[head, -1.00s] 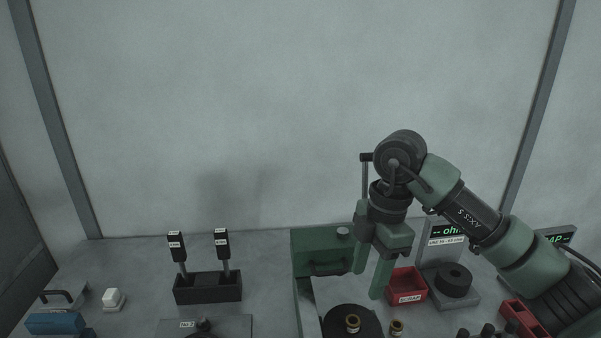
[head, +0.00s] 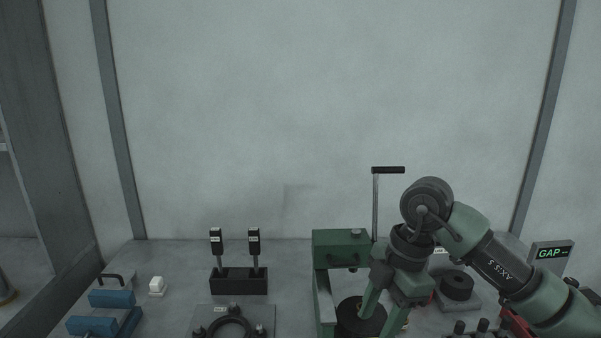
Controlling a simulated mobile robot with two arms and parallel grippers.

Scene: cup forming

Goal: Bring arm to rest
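My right arm comes in from the right in the head view. Its green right gripper (head: 384,318) points down in front of the green press (head: 340,241). Its two fingers are apart, with nothing visible between them, though the tips run close to the bottom edge of the picture. The dark round plate (head: 358,316) of the press is behind the fingers and partly hidden by them. My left gripper is not in view.
A lever (head: 376,200) stands upright by the press. A black holder (head: 239,281) with two labelled tools stands left of it. A fixture with a black ring (head: 229,327), blue blocks (head: 110,299) and a white button (head: 157,285) are further left. A GAP display (head: 551,255) is at right.

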